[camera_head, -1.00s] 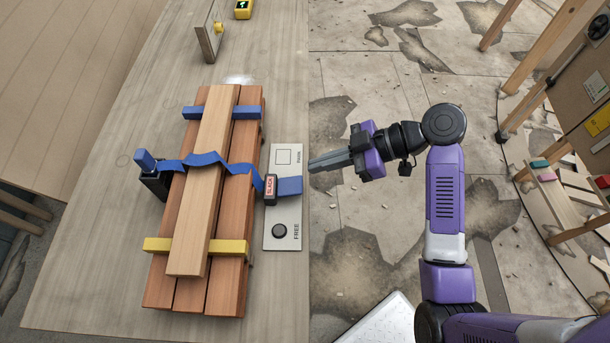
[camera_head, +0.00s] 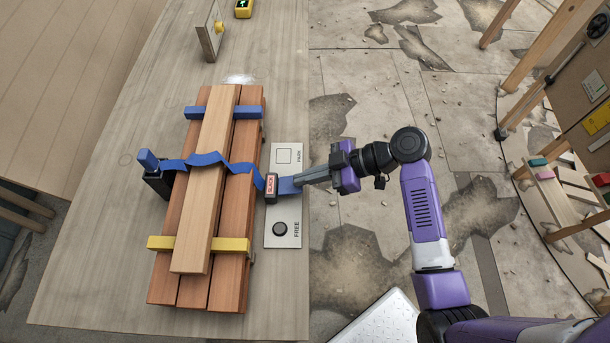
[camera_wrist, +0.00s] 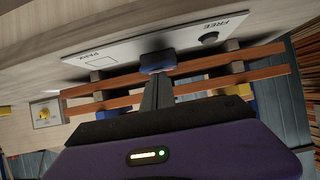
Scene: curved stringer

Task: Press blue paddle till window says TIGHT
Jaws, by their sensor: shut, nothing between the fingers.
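The blue paddle (camera_head: 287,187) sticks out to the right of a dark buckle with a small window (camera_head: 271,184). The window reads SLACK in red. A wavy blue strap (camera_head: 208,159) runs from the buckle across the stacked boards (camera_head: 212,200) to a blue-topped dark post (camera_head: 150,165). My gripper (camera_head: 299,182) is shut and empty, with its fingertips at the paddle's right end, covering part of it. In the wrist view the fingertips (camera_wrist: 157,75) reach a blue piece (camera_wrist: 157,60). I cannot tell whether they touch it.
A pale plate (camera_head: 283,155) under the buckle bears a PARK square and a black FREE button (camera_head: 280,228). A blue bar (camera_head: 194,113) and a yellow bar (camera_head: 165,243) cross the boards. The table edge lies right of the plate. A small upright panel (camera_head: 210,35) stands at the back.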

